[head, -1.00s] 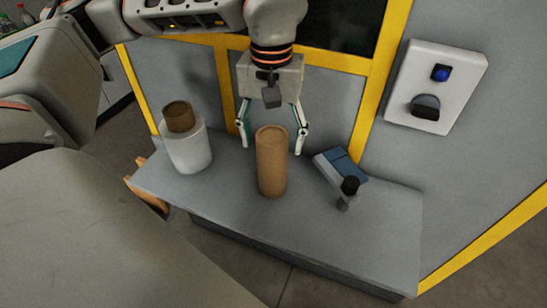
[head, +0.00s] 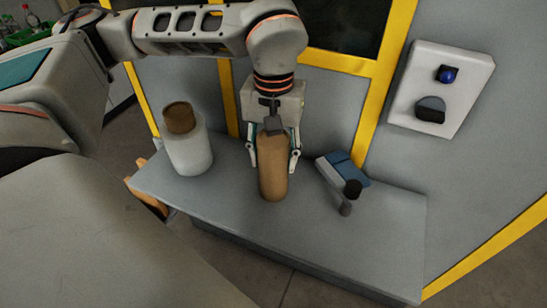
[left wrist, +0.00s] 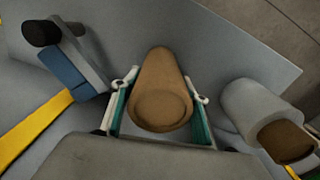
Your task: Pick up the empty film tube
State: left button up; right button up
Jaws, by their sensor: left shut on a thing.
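The empty film tube is a plain brown cardboard cylinder (head: 272,180). It stands upright on the grey shelf (head: 225,200). In the left wrist view the tube (left wrist: 162,92) is between the two fingers. My left gripper (head: 272,168) has come down over the tube from above, one finger on each side, and is shut on its upper part. The left gripper also shows in the left wrist view (left wrist: 160,108). The tube's top is partly hidden by the gripper in the head view. My right gripper is not in view.
A white film roll (head: 189,150) on a brown core stands on the shelf to the left. A blue and grey device with a black knob (head: 343,180) is close on the right. A panel with a blue button (head: 441,88) is on the wall. The shelf's front right is clear.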

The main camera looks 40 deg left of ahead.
pick_arm(q)
jog(key=shift+r, duration=0.1)
jog(key=shift+r, duration=0.2)
notch_tip(320, 180, up, 11)
jog(key=shift+r+p, duration=0.1)
jog(key=shift+p, duration=1.1)
notch_tip(320, 180, up, 15)
jog(key=p, duration=1)
jog(key=shift+p, duration=0.4)
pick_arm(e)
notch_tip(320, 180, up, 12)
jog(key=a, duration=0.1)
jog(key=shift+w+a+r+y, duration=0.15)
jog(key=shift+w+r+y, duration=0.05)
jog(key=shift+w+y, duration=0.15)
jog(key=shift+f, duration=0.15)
pick_arm(q)
jog(key=shift+d, duration=0.15)
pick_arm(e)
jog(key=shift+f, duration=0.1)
